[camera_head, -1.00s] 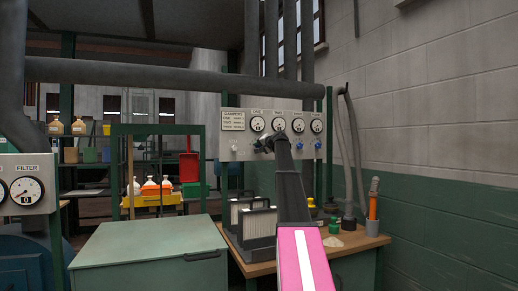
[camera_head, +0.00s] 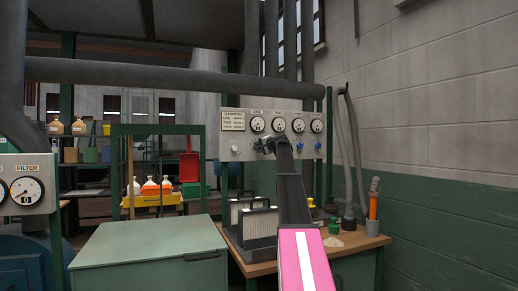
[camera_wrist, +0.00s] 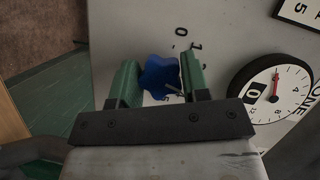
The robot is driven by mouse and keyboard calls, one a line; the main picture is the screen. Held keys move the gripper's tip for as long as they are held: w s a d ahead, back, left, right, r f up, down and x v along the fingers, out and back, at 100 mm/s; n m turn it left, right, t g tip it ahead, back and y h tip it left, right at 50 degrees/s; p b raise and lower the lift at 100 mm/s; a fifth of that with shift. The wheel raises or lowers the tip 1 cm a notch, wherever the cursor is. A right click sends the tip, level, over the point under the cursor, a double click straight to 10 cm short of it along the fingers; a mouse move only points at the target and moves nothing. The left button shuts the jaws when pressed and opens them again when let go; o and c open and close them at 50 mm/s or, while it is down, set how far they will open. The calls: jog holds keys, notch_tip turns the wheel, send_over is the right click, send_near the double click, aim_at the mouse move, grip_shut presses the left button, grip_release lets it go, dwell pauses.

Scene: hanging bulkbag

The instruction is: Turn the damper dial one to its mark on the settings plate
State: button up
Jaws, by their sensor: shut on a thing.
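The damper dial one is a blue lobed knob (camera_wrist: 158,76) on the grey panel (camera_head: 213,150). In the wrist view it sits between the two green fingers of my gripper (camera_wrist: 158,82), which is shut on it. Scale figures, 0 and 1 among them, show beside it. In the head view my gripper (camera_head: 264,145) is at the panel below the leftmost gauge and hides the dial. The settings plate (camera_head: 233,121) is at the panel's upper left; its small lines are too small to read. The gauge labelled ONE (camera_wrist: 275,92) is right of the dial in the wrist view.
Two more blue knobs (camera_head: 317,146) are right of my gripper, under their gauges. A pale fitting (camera_head: 235,149) is to its left. Below are a workbench (camera_head: 262,268) with filters (camera_head: 258,222) and a green cabinet (camera_head: 150,245). Pipes run above and behind the panel.

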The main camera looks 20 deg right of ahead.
jog(key=o, duration=0.9)
jog(key=shift+s, duration=0.1)
jog(key=v, duration=1)
jog(key=shift+s+d, duration=0.15)
jog(key=shift+s, duration=0.15)
